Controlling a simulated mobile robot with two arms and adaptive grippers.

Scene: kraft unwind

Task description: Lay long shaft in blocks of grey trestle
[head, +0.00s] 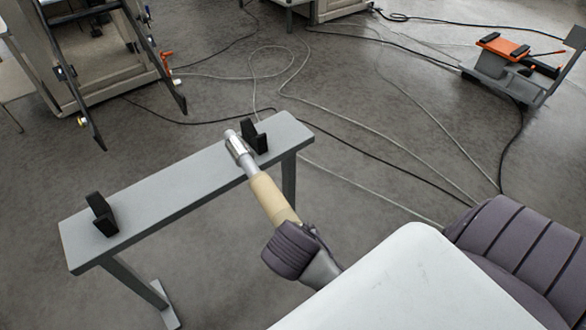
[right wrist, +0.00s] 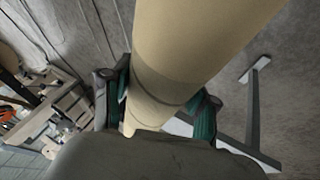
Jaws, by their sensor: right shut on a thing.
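The long shaft (head: 268,196) has a tan tube body and a silver end. In the head view it slants up and left, its silver end over the trestle top just left of the far block (head: 255,136). I cannot tell whether it touches the trestle. The grey trestle (head: 175,183) also carries a near black block (head: 101,214) with nothing in it. In the right wrist view my right gripper (right wrist: 163,98) is shut around the tan tube (right wrist: 195,45), with teal pads on both sides. The shaft's lower end is hidden in the head view. My left gripper is out of view.
Cables (head: 375,165) run over the grey floor behind and right of the trestle. A dark frame on a machine (head: 110,75) stands at the back left. An orange-topped stand (head: 503,48) is at the back right. The floor left of the trestle is clear.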

